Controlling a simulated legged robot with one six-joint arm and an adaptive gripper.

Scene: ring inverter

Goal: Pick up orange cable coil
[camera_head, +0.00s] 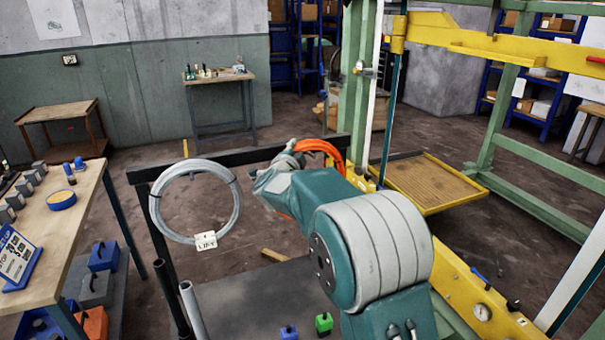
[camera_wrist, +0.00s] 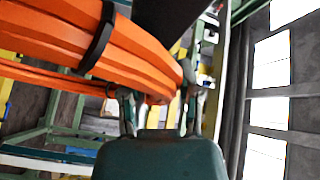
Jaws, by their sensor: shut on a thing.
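The orange cable coil (camera_head: 320,149) shows behind my arm in the head view, near the black rail. Most of it is hidden by my arm. In the wrist view the coil (camera_wrist: 70,45) fills the upper left, with a black strap around its strands. My gripper (camera_wrist: 160,100) has its fingers at the coil's right end and is shut on it. In the head view the gripper is mostly hidden behind my wrist.
A grey cable coil (camera_head: 153,205) with a white tag hangs on the black rail (camera_head: 255,153) to the left. A yellow-edged tray (camera_head: 430,183) and green frame posts stand to the right. A wooden workbench (camera_head: 85,198) with several items is at the left.

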